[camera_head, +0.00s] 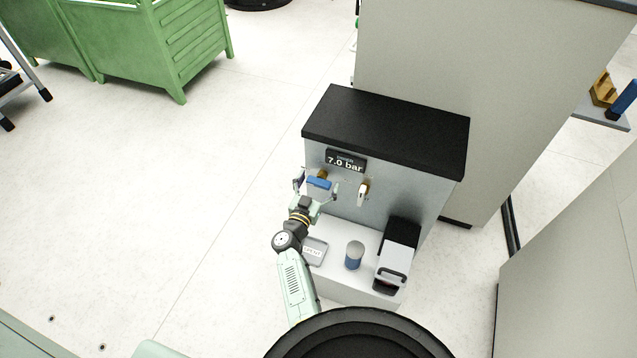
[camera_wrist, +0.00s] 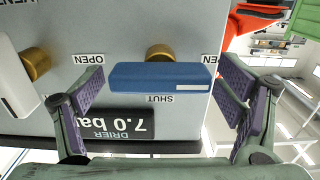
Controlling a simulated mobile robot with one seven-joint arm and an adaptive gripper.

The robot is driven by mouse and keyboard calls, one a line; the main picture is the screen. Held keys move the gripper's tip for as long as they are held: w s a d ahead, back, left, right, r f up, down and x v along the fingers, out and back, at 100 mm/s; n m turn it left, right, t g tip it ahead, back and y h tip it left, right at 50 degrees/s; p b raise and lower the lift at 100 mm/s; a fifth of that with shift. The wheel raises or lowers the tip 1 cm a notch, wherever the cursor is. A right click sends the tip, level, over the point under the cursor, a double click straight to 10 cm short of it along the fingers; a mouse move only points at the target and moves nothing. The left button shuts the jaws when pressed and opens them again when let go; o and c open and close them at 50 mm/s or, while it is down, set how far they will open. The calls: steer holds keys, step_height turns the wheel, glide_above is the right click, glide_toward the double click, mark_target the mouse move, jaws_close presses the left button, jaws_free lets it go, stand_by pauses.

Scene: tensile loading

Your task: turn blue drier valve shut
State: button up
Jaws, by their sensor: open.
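The blue drier valve handle (camera_head: 319,183) is on the front of the grey drier cabinet, below the "7.0 bar" display. In the wrist view the blue handle (camera_wrist: 160,77) lies lengthwise across the picture on a brass stem (camera_wrist: 160,50). An upside-down OPEN label is at its left, a partly hidden label ends in EN at its right, and SHUT is below it. My gripper (camera_wrist: 168,95) is open, with one purple-padded finger beyond each end of the handle and visible gaps between. In the head view my gripper (camera_head: 317,190) is at the handle.
A white-handled valve (camera_head: 363,193) is close to the right of the blue one; its handle also shows in the wrist view (camera_wrist: 15,85). The white ledge below holds a grey tray (camera_head: 315,251), a blue-grey can (camera_head: 354,255) and a black-and-white device (camera_head: 397,258).

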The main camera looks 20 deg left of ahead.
steer(key=shift+c, duration=0.4)
steer(key=c, duration=1.1)
steer(key=shift+m, duration=0.3)
steer(key=m, duration=0.8)
steer(key=shift+d+f, duration=0.1)
steer(key=shift+d, duration=0.05)
steer(key=m+b, duration=0.1)
steer(key=m, duration=0.3)
steer(key=shift+f+m+b, duration=0.15)
steer(key=shift+m+b, duration=0.15)
steer(key=shift+b, duration=0.05)
steer(key=shift+m+b, duration=0.85)
steer(key=shift+m, duration=1.35)
